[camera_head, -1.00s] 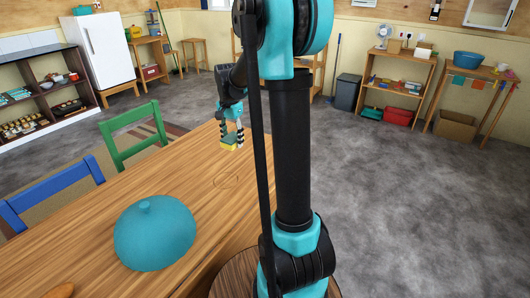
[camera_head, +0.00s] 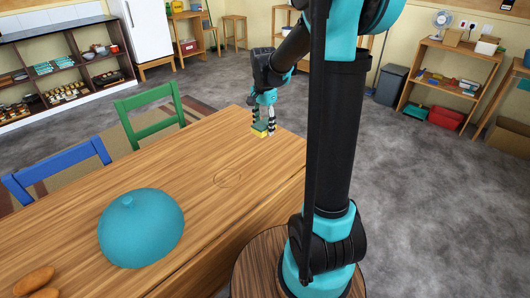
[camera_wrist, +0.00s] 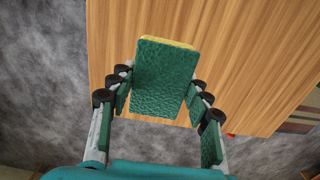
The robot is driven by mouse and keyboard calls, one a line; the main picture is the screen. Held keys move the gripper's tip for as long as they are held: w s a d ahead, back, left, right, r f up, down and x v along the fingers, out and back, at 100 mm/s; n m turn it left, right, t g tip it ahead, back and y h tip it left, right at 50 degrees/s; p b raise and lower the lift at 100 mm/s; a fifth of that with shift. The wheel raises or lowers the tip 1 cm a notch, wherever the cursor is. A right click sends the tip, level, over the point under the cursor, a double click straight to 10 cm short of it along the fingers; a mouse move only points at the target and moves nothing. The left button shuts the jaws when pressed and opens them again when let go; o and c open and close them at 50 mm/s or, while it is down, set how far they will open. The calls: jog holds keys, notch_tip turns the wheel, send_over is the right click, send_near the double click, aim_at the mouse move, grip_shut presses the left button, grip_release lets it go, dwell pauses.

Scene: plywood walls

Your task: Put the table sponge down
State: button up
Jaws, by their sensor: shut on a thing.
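The table sponge (camera_wrist: 163,80) is green on one face with a yellow layer along its far edge in the wrist view. My gripper (camera_wrist: 161,82) is shut on it, with one finger against each side. In the head view the sponge (camera_head: 260,129) is small, between the fingertips of my gripper (camera_head: 264,121), by the far end of the wooden table (camera_head: 205,165). It is at or just above the tabletop; I cannot tell whether it touches.
A teal dome-shaped lid (camera_head: 141,228) and brown bread rolls (camera_head: 35,280) are on the near part of the table. Green (camera_head: 150,115) and blue (camera_head: 58,165) chairs stand along its left side. The tabletop around the sponge is clear.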

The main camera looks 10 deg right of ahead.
aim_at(264, 157)
notch_tip(264, 157, down, 13)
jog(key=shift+r, duration=0.2)
dwell(0.4)
jog(key=o, duration=1.3)
jog(key=shift+f, duration=0.15)
